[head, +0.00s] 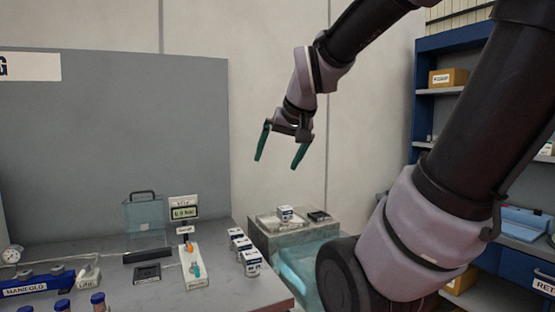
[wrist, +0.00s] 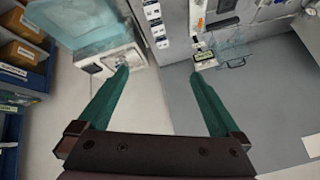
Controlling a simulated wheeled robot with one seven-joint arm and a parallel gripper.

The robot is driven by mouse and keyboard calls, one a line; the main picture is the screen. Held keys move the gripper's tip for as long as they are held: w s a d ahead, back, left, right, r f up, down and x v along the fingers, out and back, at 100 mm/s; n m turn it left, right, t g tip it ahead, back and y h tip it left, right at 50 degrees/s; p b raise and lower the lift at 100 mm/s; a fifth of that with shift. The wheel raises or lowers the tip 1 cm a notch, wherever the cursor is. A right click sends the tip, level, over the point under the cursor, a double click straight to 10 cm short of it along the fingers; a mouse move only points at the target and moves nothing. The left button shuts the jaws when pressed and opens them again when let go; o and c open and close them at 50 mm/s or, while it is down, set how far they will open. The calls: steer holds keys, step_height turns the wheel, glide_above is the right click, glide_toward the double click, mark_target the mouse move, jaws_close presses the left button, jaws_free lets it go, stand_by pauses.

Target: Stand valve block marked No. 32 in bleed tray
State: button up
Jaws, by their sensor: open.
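My gripper (head: 281,147) is open and empty, raised in front of the back wall, well above the bench. Its two green fingers also show in the wrist view (wrist: 160,77) with nothing between them. White valve blocks with dark markings (head: 252,264) stand in a row near the right end of the bench; they also show in the wrist view (wrist: 162,42). Another similar block (head: 285,213) stands in a shallow pale tray (head: 265,221) on a grey stand beyond the bench's end. I cannot read any block's number, and cannot tell whether this tray is the bleed tray.
The grey bench (head: 200,295) holds a blue manifold (head: 30,286), a small display sign (head: 185,212), a white fixture with an orange part (head: 194,270) and a clear case (head: 144,214). A dark item (head: 318,216) lies beside the block on the stand. Blue shelving (head: 425,115) stands right.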

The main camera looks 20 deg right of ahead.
steer(key=s+a+y, duration=0.1)
steer(key=s+a, duration=0.2)
steer(key=s, duration=0.3)
steer(key=shift+r+g+y, duration=0.2)
steer(key=shift+g+y, duration=0.1)
steer(key=shift+g, duration=0.1)
steer(key=shift+d, duration=0.1)
stand_by(0.6)
